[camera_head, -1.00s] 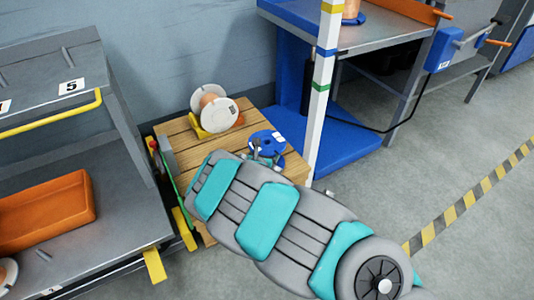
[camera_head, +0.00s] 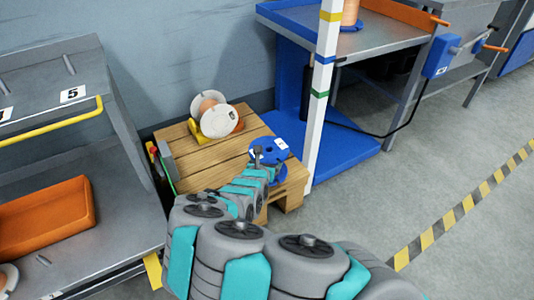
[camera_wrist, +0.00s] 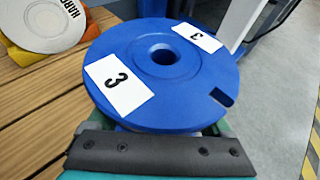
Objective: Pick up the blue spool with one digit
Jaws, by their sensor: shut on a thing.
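The blue spool (camera_head: 278,145) is at the right front of the wooden pallet in the head view. White labels marked 3 lie on its round top flange, which fills the middle of the wrist view (camera_wrist: 190,84). My gripper (camera_head: 259,157) is at the spool's near side. In the wrist view its dark front bar (camera_wrist: 160,153) sits just below the flange, and it is shut on the spool. The flange hides the fingertips and the spool's core. I cannot tell whether the spool's bottom touches the pallet.
A white-flanged spool with a copper-coloured core (camera_head: 218,119) lies in a yellow holder at the pallet's back. A white post (camera_head: 322,95) with coloured bands stands close to the right. The wooden pallet (camera_head: 180,148) has bare boards at left. A grey shelf with an orange bin (camera_head: 45,218) stands left.

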